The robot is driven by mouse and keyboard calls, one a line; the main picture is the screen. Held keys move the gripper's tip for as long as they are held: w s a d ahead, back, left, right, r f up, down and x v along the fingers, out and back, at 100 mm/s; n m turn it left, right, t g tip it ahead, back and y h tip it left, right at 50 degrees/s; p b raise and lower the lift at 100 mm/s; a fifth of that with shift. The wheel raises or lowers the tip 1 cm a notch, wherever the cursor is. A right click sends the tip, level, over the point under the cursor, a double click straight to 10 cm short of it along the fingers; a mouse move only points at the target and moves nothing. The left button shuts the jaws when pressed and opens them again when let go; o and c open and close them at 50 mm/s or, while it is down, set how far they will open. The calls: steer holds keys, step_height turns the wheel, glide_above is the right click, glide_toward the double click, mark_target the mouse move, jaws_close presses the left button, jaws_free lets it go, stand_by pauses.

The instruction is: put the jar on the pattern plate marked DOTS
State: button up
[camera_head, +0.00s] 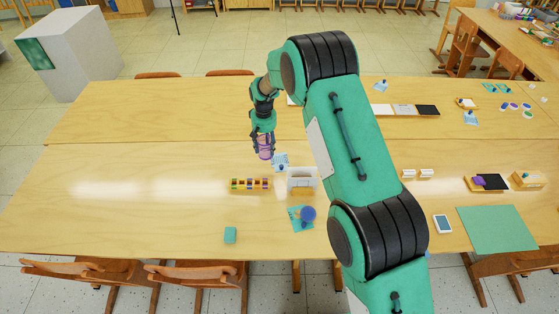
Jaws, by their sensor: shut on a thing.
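My gripper (263,139) is at the upper middle of the table, pointing down. It is shut on a small, see-through purple jar (265,152), which I take to be the task's jar. I cannot tell whether the jar touches the table or hangs just above it. A row of flat plates, with a white plate (380,109), a grey plate (404,110) and a black plate (427,111), lies on the far table right of my arm. My arm hides part of this row. No DOTS mark is readable, so I cannot tell which plate carries it.
A blue-white card (280,161) and a white holder (301,178) stand close right of the jar. A rack of coloured blocks (250,185) is in front of it. A blue round item (308,213) lies nearer. The table's left side is clear.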

steer(key=r, duration=0.1)
glide_above(280, 162)
steer(key=shift+a+r, duration=0.1)
steer(key=shift+f+b, duration=0.55)
steer(key=shift+f, duration=2.6)
steer(key=shift+f, duration=1.9)
steer(key=shift+b, duration=0.3)
steer(key=o, duration=1.2)
steer(key=shift+f, duration=0.1)
steer(key=shift+c, duration=0.2)
